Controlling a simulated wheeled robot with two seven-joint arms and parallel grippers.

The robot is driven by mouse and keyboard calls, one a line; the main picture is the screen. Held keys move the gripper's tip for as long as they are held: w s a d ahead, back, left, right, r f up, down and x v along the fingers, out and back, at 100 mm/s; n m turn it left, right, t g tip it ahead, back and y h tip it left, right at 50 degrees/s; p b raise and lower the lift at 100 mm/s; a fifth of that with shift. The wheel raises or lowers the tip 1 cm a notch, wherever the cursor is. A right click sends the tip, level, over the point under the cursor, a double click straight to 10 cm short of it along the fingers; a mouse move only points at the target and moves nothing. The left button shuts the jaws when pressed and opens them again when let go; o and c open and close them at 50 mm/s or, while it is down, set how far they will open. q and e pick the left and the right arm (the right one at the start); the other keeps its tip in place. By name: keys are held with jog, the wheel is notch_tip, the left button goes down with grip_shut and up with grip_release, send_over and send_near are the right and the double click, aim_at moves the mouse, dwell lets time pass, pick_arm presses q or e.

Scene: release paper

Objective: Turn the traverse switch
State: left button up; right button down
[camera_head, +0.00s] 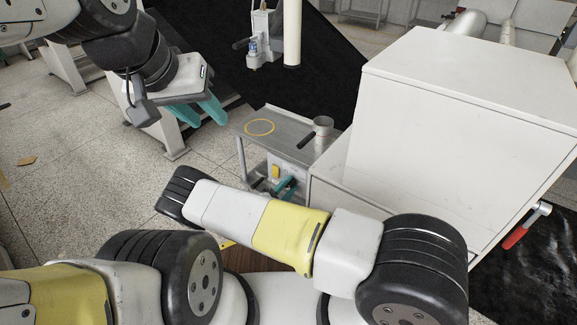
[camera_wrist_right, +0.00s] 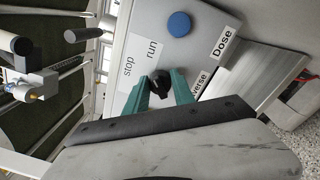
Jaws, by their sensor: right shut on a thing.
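The traverse switch is a small black knob (camera_wrist_right: 158,88) on a light grey panel, seen in the right wrist view. The panel carries the labels "stop", "run", "Dose" and one ending in "verse", partly hidden by a finger. My right gripper (camera_wrist_right: 161,80) is shut on the knob, with one teal finger on each side. In the head view the right gripper's teal fingers (camera_head: 286,187) show at the front of the small machine, partly hidden by my arm. My left gripper (camera_head: 207,120) is open and empty, above the floor at the upper left.
A blue round button (camera_wrist_right: 179,24) sits on the panel beyond the knob. A large white cabinet (camera_head: 455,110) stands right of the small machine's grey top (camera_head: 285,130), which bears a metal cup (camera_head: 323,127). A red-handled crank (camera_head: 516,236) sticks out at the far right.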

jog(key=shift+m, duration=0.5)
jog(key=c, duration=1.1)
grip_release()
jog(key=shift+o, duration=0.2)
